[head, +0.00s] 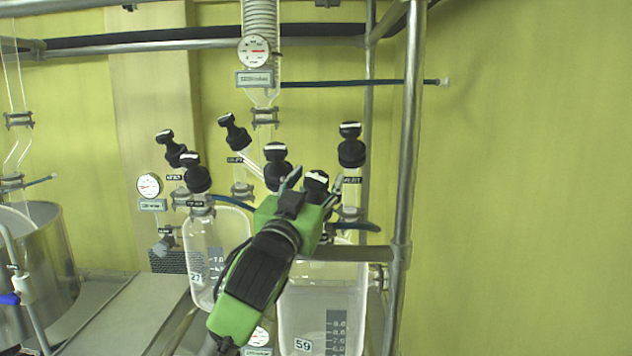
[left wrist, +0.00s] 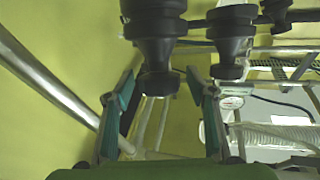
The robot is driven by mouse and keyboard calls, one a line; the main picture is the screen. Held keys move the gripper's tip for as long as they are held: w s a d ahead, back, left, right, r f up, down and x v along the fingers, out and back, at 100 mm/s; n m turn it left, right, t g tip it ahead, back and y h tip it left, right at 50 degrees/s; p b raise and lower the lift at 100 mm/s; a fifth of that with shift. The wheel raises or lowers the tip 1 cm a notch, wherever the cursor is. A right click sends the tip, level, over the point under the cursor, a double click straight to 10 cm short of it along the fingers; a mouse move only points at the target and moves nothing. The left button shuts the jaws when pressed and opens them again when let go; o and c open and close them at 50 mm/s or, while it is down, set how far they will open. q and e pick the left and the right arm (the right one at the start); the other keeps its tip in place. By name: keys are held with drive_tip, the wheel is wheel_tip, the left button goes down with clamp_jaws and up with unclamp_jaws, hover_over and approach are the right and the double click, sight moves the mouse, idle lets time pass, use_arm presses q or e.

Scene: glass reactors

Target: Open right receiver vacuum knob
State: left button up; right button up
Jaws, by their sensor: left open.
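The right receiver (head: 322,300) is a clear glass vessel marked 59, with several black knobs above it. One black knob (head: 316,182) is between the fingertips of my left gripper (head: 314,186). Another knob (head: 276,165) is just to the left, and a third (head: 351,146) stands upper right. I cannot tell from the small labels which is the vacuum knob. In the left wrist view, the open left gripper (left wrist: 160,103) has one finger on each side below a black knob (left wrist: 156,30); its narrow lower end lies between them, with gaps visible. My right gripper is not in view.
The left receiver (head: 203,255) with more black knobs (head: 197,173) stands to the left. A vertical metal post (head: 407,170) is close on the right, and a dial gauge (head: 254,51) is above. The yellow wall area at far right is clear.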

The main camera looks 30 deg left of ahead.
sight(312, 187)
use_arm(q)
drive_tip(key=v, duration=0.7)
drive_tip(key=shift+s+d, duration=0.15)
drive_tip(key=shift+s, duration=0.1)
